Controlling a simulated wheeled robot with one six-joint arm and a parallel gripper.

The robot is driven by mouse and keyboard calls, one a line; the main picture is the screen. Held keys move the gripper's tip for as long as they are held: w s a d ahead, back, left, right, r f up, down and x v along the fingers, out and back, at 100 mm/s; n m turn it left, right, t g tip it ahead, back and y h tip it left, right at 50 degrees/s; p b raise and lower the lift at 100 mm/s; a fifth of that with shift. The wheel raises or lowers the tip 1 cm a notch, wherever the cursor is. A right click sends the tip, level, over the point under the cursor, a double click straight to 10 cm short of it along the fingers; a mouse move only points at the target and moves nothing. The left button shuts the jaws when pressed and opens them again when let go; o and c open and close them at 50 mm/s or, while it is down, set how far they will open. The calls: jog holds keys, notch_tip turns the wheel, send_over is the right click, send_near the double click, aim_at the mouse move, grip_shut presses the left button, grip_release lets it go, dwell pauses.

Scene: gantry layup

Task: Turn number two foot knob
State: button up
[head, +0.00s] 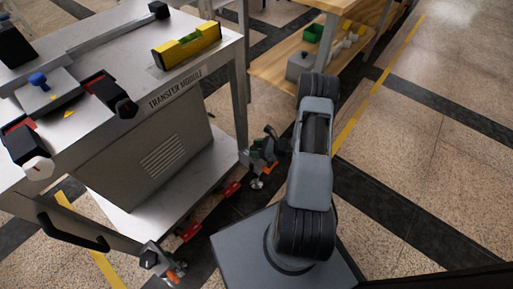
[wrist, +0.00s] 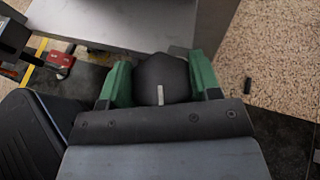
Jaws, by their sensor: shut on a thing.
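In the wrist view a dark, rounded foot knob (wrist: 163,72) with a pale pointer mark sits between the two green fingers of my gripper (wrist: 161,84). The fingers are shut on it, one at each side.
A yellow spirit level (head: 187,46) lies on the module's top. A wooden bench (head: 290,65) with a green bin (head: 313,33) stands behind. The floor (head: 430,160) to the right is clear.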

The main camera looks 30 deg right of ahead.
jog(key=shift+m+t+h, duration=0.4)
jog(key=shift+m, duration=0.2)
jog(key=o, duration=0.9)
jog(key=shift+o, duration=0.2)
jog(key=p+v, duration=0.4)
jog(key=v, duration=0.9)
jog(key=shift+s, duration=0.4)
jog(key=shift+d+r, duration=0.1)
